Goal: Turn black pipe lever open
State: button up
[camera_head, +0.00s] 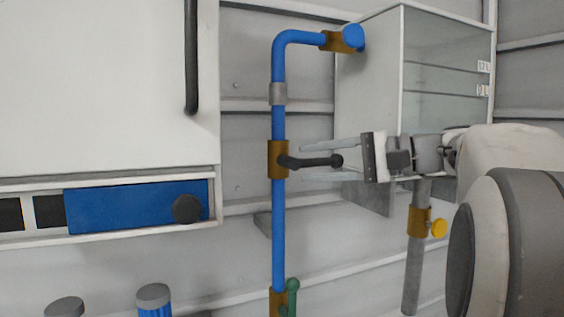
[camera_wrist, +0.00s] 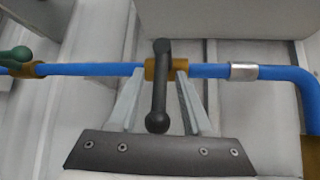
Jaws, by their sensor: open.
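The black pipe lever (camera_head: 312,161) sits on a brass valve (camera_head: 278,159) on the vertical blue pipe (camera_head: 279,225). In the head view the lever points right, about square to the pipe, with a round knob at its end. My gripper (camera_head: 302,162) reaches in from the right, its fingers above and below the lever. In the wrist view the lever (camera_wrist: 159,88) lies between the two open fingers of my gripper (camera_wrist: 158,90). A gap shows on each side, and neither finger appears to touch it.
A green lever (camera_head: 292,296) sits lower on the same pipe, and a blue knob (camera_head: 353,36) at its top bend. A clear-fronted tank (camera_head: 447,80) stands behind my arm. A grey pipe with a yellow knob (camera_head: 439,229) is at right. A white cabinet (camera_head: 100,90) fills the left.

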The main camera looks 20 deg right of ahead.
grip_shut()
dwell(1.3)
